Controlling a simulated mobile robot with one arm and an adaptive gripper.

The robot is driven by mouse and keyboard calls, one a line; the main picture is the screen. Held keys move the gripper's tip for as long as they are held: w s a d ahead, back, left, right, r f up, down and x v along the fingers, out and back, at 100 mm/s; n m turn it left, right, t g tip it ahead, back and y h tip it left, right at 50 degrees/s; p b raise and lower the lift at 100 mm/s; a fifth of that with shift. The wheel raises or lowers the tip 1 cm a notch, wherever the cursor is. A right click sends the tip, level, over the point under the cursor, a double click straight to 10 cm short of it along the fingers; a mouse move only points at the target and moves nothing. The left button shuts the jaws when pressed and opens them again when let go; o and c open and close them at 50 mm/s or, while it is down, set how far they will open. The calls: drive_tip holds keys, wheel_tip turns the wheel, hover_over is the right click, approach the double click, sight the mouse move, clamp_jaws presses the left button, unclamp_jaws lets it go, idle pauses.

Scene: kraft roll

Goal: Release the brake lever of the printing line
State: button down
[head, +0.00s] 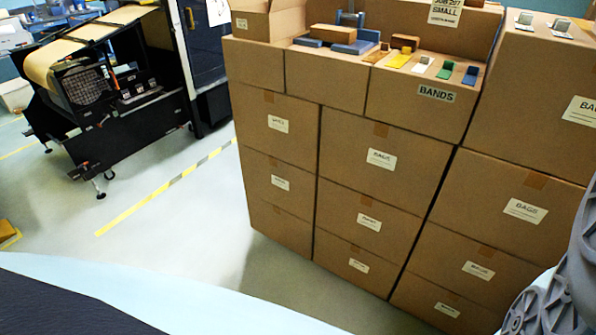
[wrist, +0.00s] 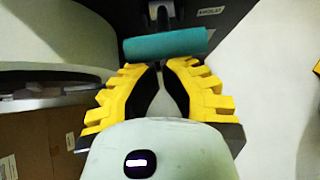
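In the wrist view a teal cylindrical handle (wrist: 166,44) lies crosswise just beyond the fingertips. A short black stem joins it at the top; it looks like the brake lever's grip. My gripper (wrist: 158,67) has yellow stepped fingers with black inner pads. Its tips are drawn together, with a narrow gap lower between the fingers. The handle is not between the fingers; I cannot tell whether the tips touch it. In the head view neither the lever nor the gripper's fingers show. A black machine with a brown paper roll (head: 43,65) stands at the upper left there.
Stacked cardboard boxes (head: 277,178) fill the head view's middle and right. Pale floor with a yellow-grey line (head: 150,195) is clear at left. The wrist view shows a dark panel with a white label (wrist: 210,11).

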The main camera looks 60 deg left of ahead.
idle(0.4)
wheel_tip(320, 180, down, 4)
drive_tip(key=s+a+r+b, duration=0.1)
drive_tip(key=a+b, duration=0.1)
drive_tip(key=a, duration=0.1)
drive_tip(key=s+a+r+p, duration=0.1)
drive_tip(key=a+r+p, duration=0.2)
drive_tip(key=r+p, duration=0.6)
drive_tip(key=shift+s+a+r+p, duration=0.2)
drive_tip(key=shift+s+a+p, duration=0.1)
drive_tip(key=shift+p, duration=0.85)
